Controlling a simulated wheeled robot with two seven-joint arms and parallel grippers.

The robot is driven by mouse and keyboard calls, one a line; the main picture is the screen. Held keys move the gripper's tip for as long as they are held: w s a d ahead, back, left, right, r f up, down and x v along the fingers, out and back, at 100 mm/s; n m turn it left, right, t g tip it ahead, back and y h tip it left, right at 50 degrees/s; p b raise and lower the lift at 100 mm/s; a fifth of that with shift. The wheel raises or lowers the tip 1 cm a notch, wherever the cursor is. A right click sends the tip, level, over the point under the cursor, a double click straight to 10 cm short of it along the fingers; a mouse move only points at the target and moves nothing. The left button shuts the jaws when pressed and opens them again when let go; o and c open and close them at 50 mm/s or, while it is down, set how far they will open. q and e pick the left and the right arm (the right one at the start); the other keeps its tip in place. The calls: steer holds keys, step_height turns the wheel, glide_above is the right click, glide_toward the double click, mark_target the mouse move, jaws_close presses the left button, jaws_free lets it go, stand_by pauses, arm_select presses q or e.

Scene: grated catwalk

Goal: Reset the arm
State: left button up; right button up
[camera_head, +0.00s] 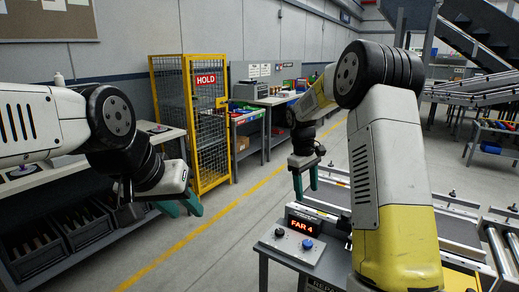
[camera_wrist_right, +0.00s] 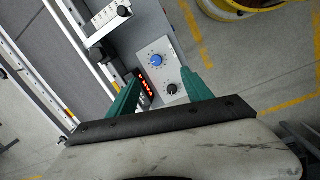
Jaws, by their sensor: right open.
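My right arm reaches over a conveyor-side stand in the head view. Its gripper (camera_head: 305,188) has green fingers pointing down, apart and empty, above and behind the control panel. In the right wrist view the right gripper's fingers (camera_wrist_right: 158,82) stand apart with the panel showing beyond the gap. The panel (camera_head: 291,252) has a black knob (camera_head: 279,232), a blue knob (camera_head: 307,243) and a lit display (camera_head: 302,225) reading "FAR 4". The blue knob (camera_wrist_right: 156,60) and black knob (camera_wrist_right: 171,88) show in the wrist view. My left gripper (camera_head: 182,208) hangs at left, its green fingers apart and empty.
A grey bench (camera_head: 80,240) with dark bins lies under my left arm. A yellow cage (camera_head: 190,120) marked "HOLD" stands behind. A conveyor (camera_head: 450,225) runs at right. Open floor with a yellow line (camera_head: 225,210) lies between bench and stand.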

steer(key=s+r+m+t+y, duration=0.2)
steer(key=s+r+m+t, duration=0.1)
steer(key=s+r, duration=1.05)
steer(key=s+a+m+t+y, duration=0.1)
steer(key=s+a+m+t, duration=0.1)
steer(key=s, duration=1.4)
steer(key=shift+s+r+m+t+y, duration=0.15)
steer(key=shift+s+m+t+y, duration=0.25)
steer(key=shift+m+t, duration=0.55)
steer(key=shift+m+g, duration=0.25)
stand_by(3.8)
